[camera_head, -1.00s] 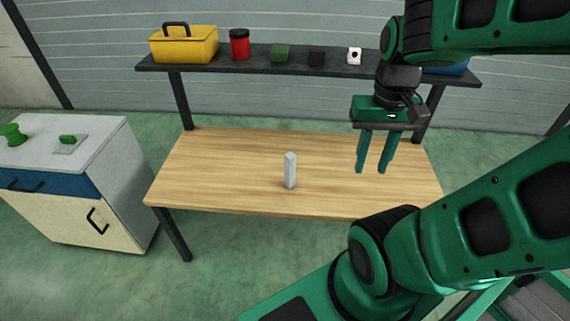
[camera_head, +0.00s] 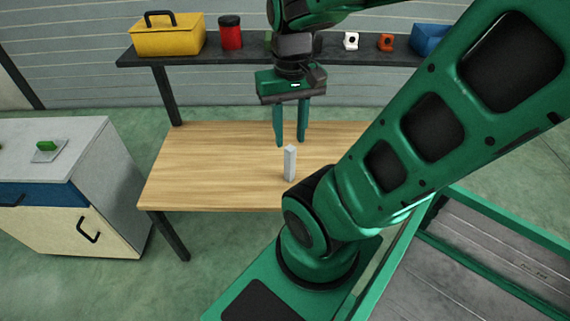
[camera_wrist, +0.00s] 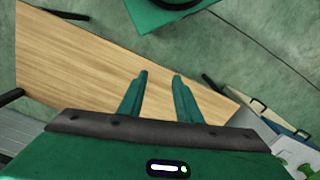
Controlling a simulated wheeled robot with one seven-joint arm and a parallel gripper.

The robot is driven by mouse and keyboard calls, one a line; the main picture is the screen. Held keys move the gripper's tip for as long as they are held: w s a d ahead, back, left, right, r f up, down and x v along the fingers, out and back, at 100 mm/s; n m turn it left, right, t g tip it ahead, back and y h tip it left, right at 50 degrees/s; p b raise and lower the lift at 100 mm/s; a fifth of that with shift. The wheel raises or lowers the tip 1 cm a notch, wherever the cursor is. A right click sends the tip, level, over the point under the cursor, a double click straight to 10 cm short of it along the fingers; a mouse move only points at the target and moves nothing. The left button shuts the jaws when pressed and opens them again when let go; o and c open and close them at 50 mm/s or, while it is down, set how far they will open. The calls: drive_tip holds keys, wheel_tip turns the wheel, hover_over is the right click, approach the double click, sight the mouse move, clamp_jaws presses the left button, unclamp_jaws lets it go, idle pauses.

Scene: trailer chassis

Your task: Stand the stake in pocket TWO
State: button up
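The stake (camera_head: 290,164) is a pale grey bar standing upright on the wooden workbench (camera_head: 200,175) in the head view. My gripper (camera_head: 291,142) is open and empty, its two green fingers pointing down. In the head view its tips appear just above or behind the stake's top; the exact depth gap is hard to tell. The wrist view shows the parted fingers (camera_wrist: 160,76) over bare wood, and I cannot make out the stake there. A green-framed trailer bed (camera_head: 490,255) lies at lower right; no pocket marked TWO is readable.
A shelf (camera_head: 230,54) behind the bench holds a yellow toolbox (camera_head: 168,40), a red can (camera_head: 231,32), small blocks and a blue bin (camera_head: 430,40). A cabinet (camera_head: 70,140) stands at left. My arm hides the bench's right part.

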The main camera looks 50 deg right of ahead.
drive_tip(key=o, duration=0.3)
drive_tip(key=shift+s+r, duration=0.15)
drive_tip(key=shift+s, duration=0.15)
drive_tip(key=n, duration=2.3)
hover_over(290, 156)
drive_tip(key=w+d, duration=0.1)
drive_tip(key=d, duration=0.1)
drive_tip(key=f, duration=1.8)
drive_tip(key=shift+a, duration=0.25)
drive_tip(key=shift+w+d+f, duration=0.1)
drive_tip(key=shift+d+f, duration=0.1)
drive_tip(key=shift+f, duration=0.4)
drive_tip(key=shift+w+a+f, duration=0.1)
drive_tip(key=shift+f, duration=5.1)
clamp_jaws()
